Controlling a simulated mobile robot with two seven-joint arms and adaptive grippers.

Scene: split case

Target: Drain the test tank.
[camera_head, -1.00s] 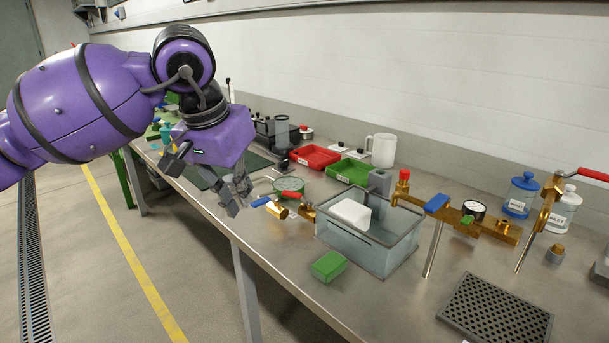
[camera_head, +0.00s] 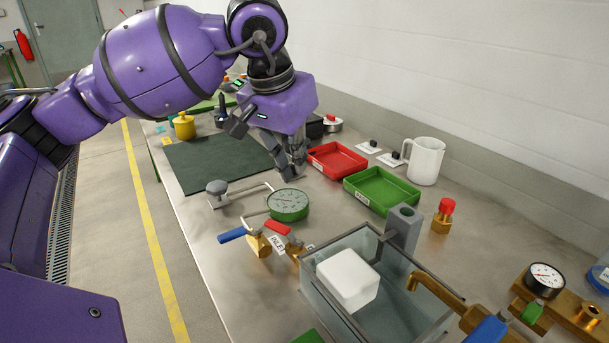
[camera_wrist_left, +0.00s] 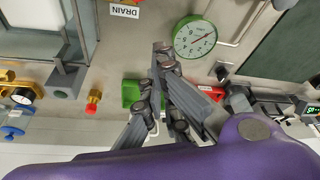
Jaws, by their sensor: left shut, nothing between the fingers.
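The test tank (camera_head: 345,233) is a clear glass box at the lower middle of the head view, with a white block (camera_head: 348,278) inside. Left of it are brass valves, one with a blue lever (camera_head: 233,235) and one with a red lever (camera_head: 278,229). A small tag (camera_head: 276,245) hangs there, hard to read. In the wrist view a label (camera_wrist_left: 124,11) reads DRAIN upside down, near the tank's edge. My left gripper (camera_head: 293,172) is shut and empty, above the bench behind the round green gauge (camera_head: 288,204). Its fingers (camera_wrist_left: 164,58) show in the wrist view. My right gripper is out of view.
Red (camera_head: 337,159) and green (camera_head: 381,190) trays lie right of my left gripper, with a white mug (camera_head: 424,160) behind. A grey post (camera_head: 403,226) stands at the tank's back. A dark mat (camera_head: 215,162) lies on the left.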

